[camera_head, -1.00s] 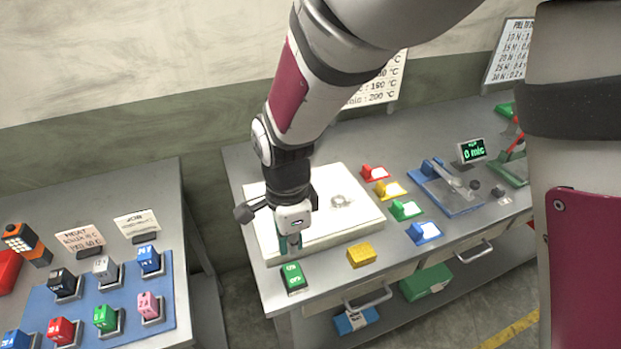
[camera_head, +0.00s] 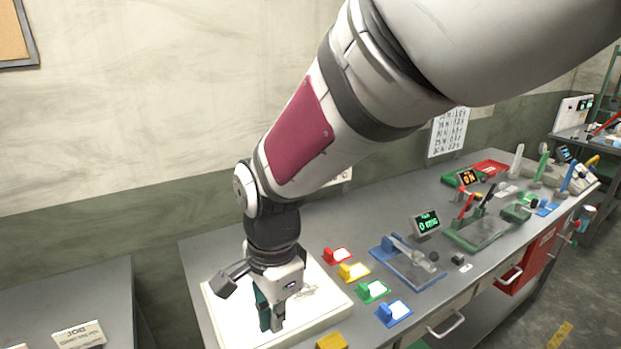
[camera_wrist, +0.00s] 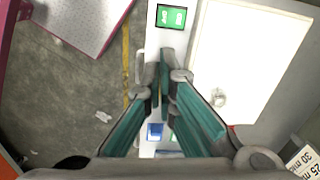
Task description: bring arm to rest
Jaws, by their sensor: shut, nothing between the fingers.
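My gripper (camera_head: 272,318) hangs from my arm over the white board (camera_head: 340,306) on the grey bench, pointing down. Its teal fingers are together, with nothing seen between them. In the wrist view the fingers (camera_wrist: 163,95) converge near the middle, and the white board (camera_wrist: 235,60) lies to their right. A green block with a display (camera_wrist: 171,17) shows at the top of the wrist view. My arm is raised and bent, reaching from the upper right of the head view.
Red, yellow, green and blue (camera_head: 394,312) card holders stand right of the board. A yellow block (camera_head: 332,341) sits at the bench front. A blue device (camera_head: 408,262), a small screen (camera_head: 426,222) and green devices (camera_head: 478,232) are farther right. Floor shows in the wrist view (camera_wrist: 70,110).

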